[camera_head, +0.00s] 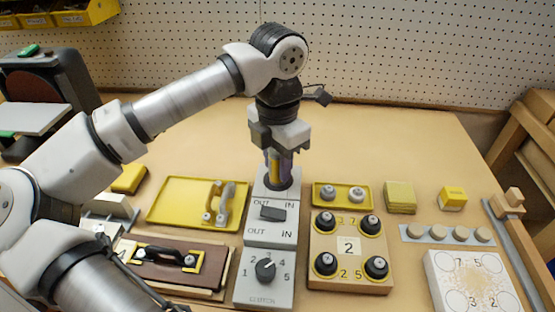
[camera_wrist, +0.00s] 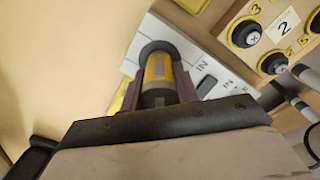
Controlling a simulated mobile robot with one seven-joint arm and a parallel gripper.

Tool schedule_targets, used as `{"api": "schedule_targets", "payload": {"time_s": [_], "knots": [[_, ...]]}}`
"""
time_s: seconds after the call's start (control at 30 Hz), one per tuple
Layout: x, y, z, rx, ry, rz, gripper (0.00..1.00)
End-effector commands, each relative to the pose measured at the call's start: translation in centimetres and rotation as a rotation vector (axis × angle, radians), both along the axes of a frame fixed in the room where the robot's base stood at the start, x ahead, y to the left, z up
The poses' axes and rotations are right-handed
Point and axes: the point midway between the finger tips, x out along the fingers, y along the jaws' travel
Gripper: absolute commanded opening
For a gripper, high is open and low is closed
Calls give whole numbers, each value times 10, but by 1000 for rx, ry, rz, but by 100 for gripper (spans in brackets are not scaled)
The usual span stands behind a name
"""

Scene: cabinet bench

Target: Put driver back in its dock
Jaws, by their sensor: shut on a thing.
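The driver (camera_wrist: 158,72) has a yellow and dark grey body. My gripper (camera_head: 280,156) is shut on it and holds it upright over the grey dock (camera_head: 288,186). In the wrist view, the fingers (camera_wrist: 158,92) flank the driver, and its far end is at the dark round socket of the dock (camera_wrist: 143,38). I cannot tell how deep it sits in the socket. In the head view, the fingers hide most of the driver. The dock stands behind an OUT/IN switch box (camera_head: 271,235).
A CLUTCH dial box (camera_head: 249,290) stands in front. A yellow tray with handles (camera_head: 175,203) lies to the left. A wooden block with black knobs (camera_head: 347,270) and a small yellow tray (camera_head: 342,205) stand to the right. The bench behind the dock is clear.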

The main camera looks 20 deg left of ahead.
Motion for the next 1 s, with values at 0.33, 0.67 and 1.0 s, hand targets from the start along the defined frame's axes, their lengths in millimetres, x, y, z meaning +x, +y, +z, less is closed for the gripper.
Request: {"api": "schedule_targets", "payload": {"time_s": [0.33, 0.67, 1.0], "knots": [[0, 0, -5, 0, -1, 0, 10], [0, 0, -5, 0, -1, 0, 10], [0, 0, -8, 1, 0, 0, 10]]}}
